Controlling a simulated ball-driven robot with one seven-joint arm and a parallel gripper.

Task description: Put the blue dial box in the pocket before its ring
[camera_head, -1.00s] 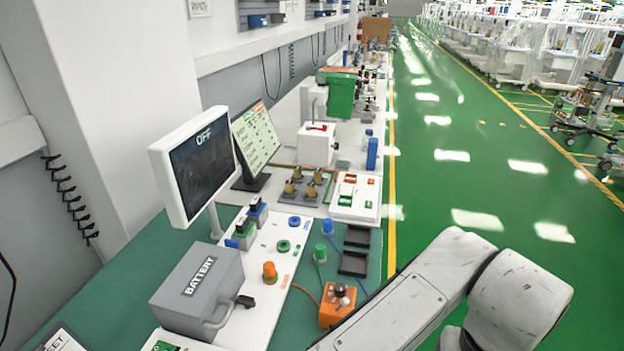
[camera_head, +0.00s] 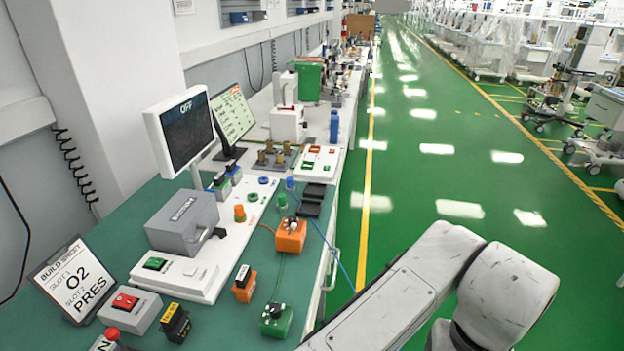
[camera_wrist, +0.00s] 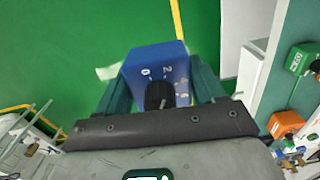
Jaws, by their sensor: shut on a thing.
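The blue dial box (camera_wrist: 158,62) is between the two dark green fingers of my gripper (camera_wrist: 161,78) in the wrist view, with green floor behind it. White digits and a black dial show on its face. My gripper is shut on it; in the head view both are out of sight. On the white panel (camera_head: 205,276) lie a blue ring (camera_head: 263,180) and a green ring (camera_head: 253,197). Two shallow black pockets (camera_head: 314,190) (camera_head: 308,209) sit beside the panel. A blue plug (camera_head: 290,184) has a blue cable running over the bench edge.
An orange dial box (camera_head: 291,236) and a green dial box (camera_head: 276,320) stand on the green bench. Near them are an orange switch block (camera_head: 244,284), a grey battery box (camera_head: 183,221) and a build sign (camera_head: 72,280). Open floor lies right of the bench.

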